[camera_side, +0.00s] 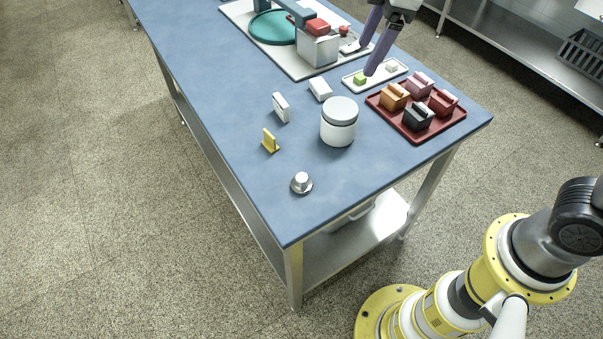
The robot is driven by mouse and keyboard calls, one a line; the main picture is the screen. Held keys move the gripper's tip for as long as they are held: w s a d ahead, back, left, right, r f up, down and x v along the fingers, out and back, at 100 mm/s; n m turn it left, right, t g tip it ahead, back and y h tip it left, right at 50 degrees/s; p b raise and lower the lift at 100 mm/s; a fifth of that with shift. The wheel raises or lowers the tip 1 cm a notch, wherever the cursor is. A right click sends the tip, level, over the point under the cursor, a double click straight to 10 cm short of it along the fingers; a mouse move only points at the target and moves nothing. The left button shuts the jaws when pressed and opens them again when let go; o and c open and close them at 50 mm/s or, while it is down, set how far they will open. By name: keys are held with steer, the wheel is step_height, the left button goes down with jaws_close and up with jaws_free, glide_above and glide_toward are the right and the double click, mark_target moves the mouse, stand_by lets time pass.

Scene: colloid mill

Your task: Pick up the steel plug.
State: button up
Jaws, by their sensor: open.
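A small round steel piece with a wider base and a raised knob, which looks like the steel plug (301,181), stands upright on the blue table near its front left edge. My gripper (359,60) is at the far end of the table, its two purple fingers apart and pointing down. Its tips are by the small white tray (349,86) and the grey board, well away from the plug. Nothing shows between the fingers.
A white lidded jar (338,124) stands right of and behind the plug. A yellow piece (270,141) and white blocks (281,107) are nearby. A red tray (436,134) holds several coloured blocks. The table's front corner (290,225) is clear.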

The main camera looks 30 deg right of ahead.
steer(key=w+a+f+n+g, duration=0.1)
steer(key=w+a+f+n, duration=0.15)
steer(key=a+f, duration=0.35)
steer(key=g, duration=0.2)
glide_above(301, 177)
steer(key=shift+n+h, duration=0.25)
steer(key=shift+h, duration=0.15)
steer(key=f, duration=1.6)
steer(key=shift+w+d+f, duration=0.1)
steer(key=shift+w+f, duration=0.1)
steer(key=shift+w, duration=0.05)
steer(key=shift+s+f, duration=0.15)
steer(key=shift+f, duration=1.2)
steer(key=shift+s+f, duration=0.15)
steer(key=shift+f, duration=1.2)
jaws_close()
